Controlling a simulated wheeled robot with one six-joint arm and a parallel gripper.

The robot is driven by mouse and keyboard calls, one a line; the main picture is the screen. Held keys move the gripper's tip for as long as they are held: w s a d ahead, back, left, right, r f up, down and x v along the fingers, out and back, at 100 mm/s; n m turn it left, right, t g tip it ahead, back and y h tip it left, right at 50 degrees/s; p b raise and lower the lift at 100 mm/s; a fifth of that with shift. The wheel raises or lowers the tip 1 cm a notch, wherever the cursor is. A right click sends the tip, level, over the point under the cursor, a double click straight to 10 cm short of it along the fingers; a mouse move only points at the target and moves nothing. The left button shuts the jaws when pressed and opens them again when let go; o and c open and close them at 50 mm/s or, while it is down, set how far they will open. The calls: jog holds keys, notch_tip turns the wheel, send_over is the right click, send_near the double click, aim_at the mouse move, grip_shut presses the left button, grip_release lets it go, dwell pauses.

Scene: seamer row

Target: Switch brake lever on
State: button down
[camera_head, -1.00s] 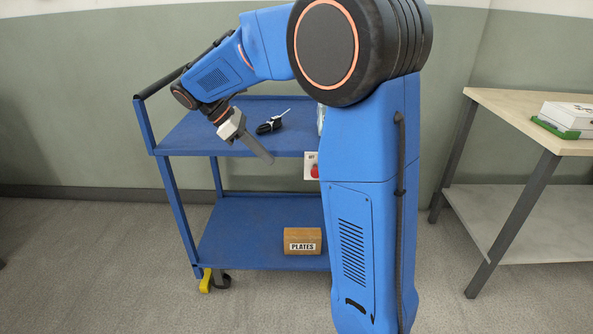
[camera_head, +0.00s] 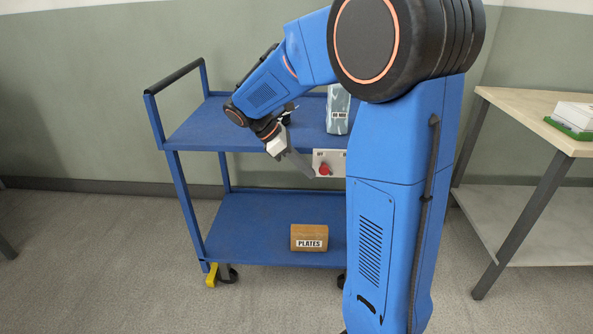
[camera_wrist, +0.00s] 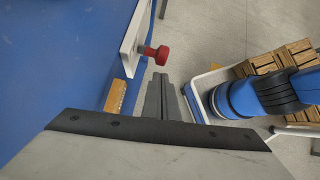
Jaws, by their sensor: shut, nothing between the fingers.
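A red-knobbed lever (camera_head: 324,170) sits on a white plate (camera_head: 338,156) on the front edge of the blue cart's top shelf. In the wrist view the red knob (camera_wrist: 160,54) sticks out sideways from the white plate (camera_wrist: 132,46). My gripper (camera_head: 309,173) is shut and empty, just left of the knob in the head view. In the wrist view my gripper (camera_wrist: 161,80) points toward the knob, which lies just past the fingertips. I cannot tell whether they touch. A yellow piece (camera_head: 211,275) sits by the cart's front left caster.
The blue cart (camera_head: 265,225) carries a wooden box marked PLATES (camera_head: 309,238) on its lower shelf. A grey carton (camera_head: 338,108) stands on top, beside my arm. A wooden-topped table (camera_head: 525,112) stands at the right.

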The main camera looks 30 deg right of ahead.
aim_at(323, 167)
jog(key=shift+s+d+r, duration=0.15)
jog(key=shift+d, duration=0.1)
jog(key=shift+d+r, duration=0.1)
dwell(0.3)
jog(key=shift+s+r+y, duration=0.1)
jog(key=shift+r+y, duration=0.05)
jog(key=shift+y, duration=0.15)
jog(key=shift+d+r+t, duration=0.1)
jog(key=shift+t, duration=0.2)
jog(key=s+d+r+t+y, duration=0.1)
jog(key=y, duration=0.1)
jog(key=s+d+r+t+y, duration=0.1)
jog(key=d+t+y, duration=0.1)
jog(key=shift+r+y, duration=0.25)
jog(key=shift+y, duration=0.15)
jog(key=d+t+y, duration=0.1)
jog(key=s+d+t+y, duration=0.1)
jog(key=shift+s+r+y, duration=0.15)
jog(key=shift+r+y, duration=0.15)
jog(key=shift+y, duration=0.1)
jog(key=d+t+y, duration=0.1)
jog(key=s+d+y, duration=0.1)
jog(key=shift+s+d+f+t+y, duration=0.1)
jog(key=shift+s+t+y, duration=0.2)
jog(key=shift+t, duration=0.1)
